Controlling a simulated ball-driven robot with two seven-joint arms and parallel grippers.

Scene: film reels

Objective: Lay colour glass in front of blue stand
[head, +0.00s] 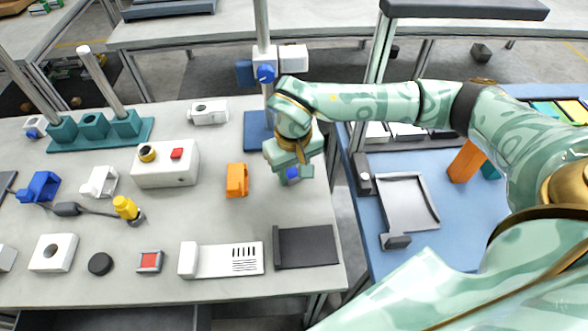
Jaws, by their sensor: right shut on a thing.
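The blue stand has a flat blue base (257,128) near the back right of the left-hand table, with an upright pole and a blue and white clamp. My right gripper (291,172) is low over the table, to the right of and nearer than the stand's base. It is shut on a small blue piece, mostly hidden by the gripper. I cannot tell for sure that this piece is the colour glass. A small red square in a grey frame (149,261) lies at the table's front. My left gripper is not in view.
An orange block (237,180) is left of the gripper. A dark flat plate (306,247) and a white slotted piece (225,260) lie nearer. A white box (166,164) stands further left. A blue table (367,229) with a grey tray (408,202) is right, across a gap.

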